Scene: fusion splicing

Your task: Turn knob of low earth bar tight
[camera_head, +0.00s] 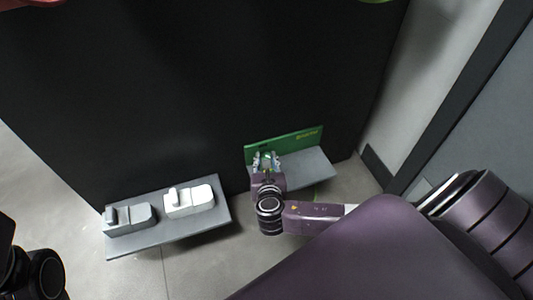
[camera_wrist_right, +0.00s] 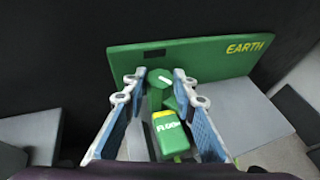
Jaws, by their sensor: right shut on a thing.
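The low earth bar is a green back plate (camera_wrist_right: 215,57) with yellow EARTH lettering above a grey shelf; in the head view the plate (camera_head: 300,139) stands low against the dark panel. Its green knob (camera_wrist_right: 160,77), with a white mark on top, sits between the fingertips of my right gripper (camera_wrist_right: 160,82). The fingers are shut on the knob from both sides. In the head view my right gripper (camera_head: 266,160) reaches the plate's left part and hides the knob. My left gripper is not seen.
A grey shelf (camera_head: 168,238) to the left holds two pale clamp-like blocks, one left (camera_head: 130,219) and one right (camera_head: 190,201). The tall dark panel (camera_head: 200,80) rises behind both shelves. A wall and door frame (camera_head: 470,95) stand at the right.

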